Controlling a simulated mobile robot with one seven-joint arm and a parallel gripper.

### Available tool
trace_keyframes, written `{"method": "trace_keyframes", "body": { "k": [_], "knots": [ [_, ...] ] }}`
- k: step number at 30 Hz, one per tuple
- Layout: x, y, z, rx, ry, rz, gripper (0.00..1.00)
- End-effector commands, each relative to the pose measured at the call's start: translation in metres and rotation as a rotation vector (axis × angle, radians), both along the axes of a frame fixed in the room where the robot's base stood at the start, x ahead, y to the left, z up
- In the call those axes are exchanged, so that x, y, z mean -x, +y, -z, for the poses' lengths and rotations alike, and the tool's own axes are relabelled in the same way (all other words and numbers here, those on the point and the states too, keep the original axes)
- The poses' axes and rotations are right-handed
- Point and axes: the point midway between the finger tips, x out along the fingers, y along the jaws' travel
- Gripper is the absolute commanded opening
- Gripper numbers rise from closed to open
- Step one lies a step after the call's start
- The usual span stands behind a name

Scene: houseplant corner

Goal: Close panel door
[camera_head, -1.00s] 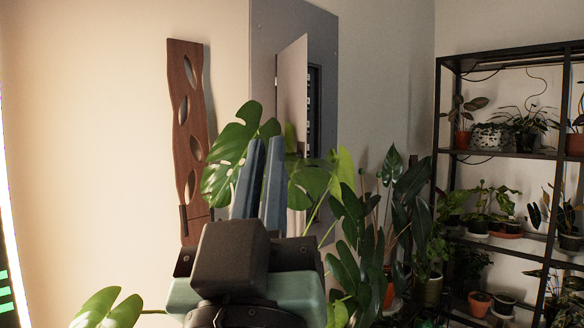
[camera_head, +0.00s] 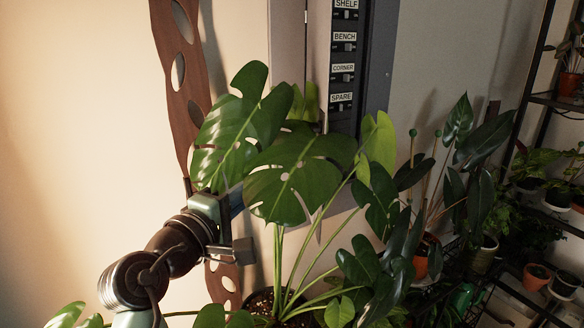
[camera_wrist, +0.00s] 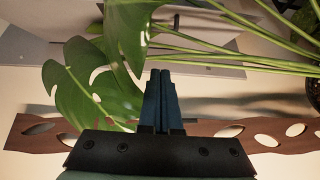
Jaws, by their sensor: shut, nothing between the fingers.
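The panel door (camera_head: 318,55) is a pale upright leaf hinged at its left. It stands open, out from the grey wall plate (camera_head: 287,50). To its right the panel's dark inside shows a column of labelled switches (camera_head: 344,72). The door's lower part is hidden behind monstera leaves. My gripper (camera_head: 236,203) is low and to the left of the door, apart from it, with its fingers partly covered by a leaf. In the wrist view my gripper (camera_wrist: 162,78) has its blue fingers together and empty. I cannot tell the door there for sure.
A monstera (camera_head: 295,175) stands in front of the panel, its leaves close to my fingers. A brown carved wooden board (camera_head: 180,90) hangs on the wall at left. More plants and a dark shelf rack (camera_head: 530,120) stand at right. The wall at far left is bare.

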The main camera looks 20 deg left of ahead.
Motion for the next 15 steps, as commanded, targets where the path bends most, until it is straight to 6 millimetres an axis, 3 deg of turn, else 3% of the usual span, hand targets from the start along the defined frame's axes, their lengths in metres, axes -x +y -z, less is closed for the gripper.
{"method": "trace_keyframes", "body": {
  "k": [7,15],
  "knots": [
    [-0.048,-0.011,-0.002,-0.002,0.0,0.003,0.0],
    [-0.068,-0.039,0.0,-0.003,-0.001,0.001,0.0]
  ]
}}
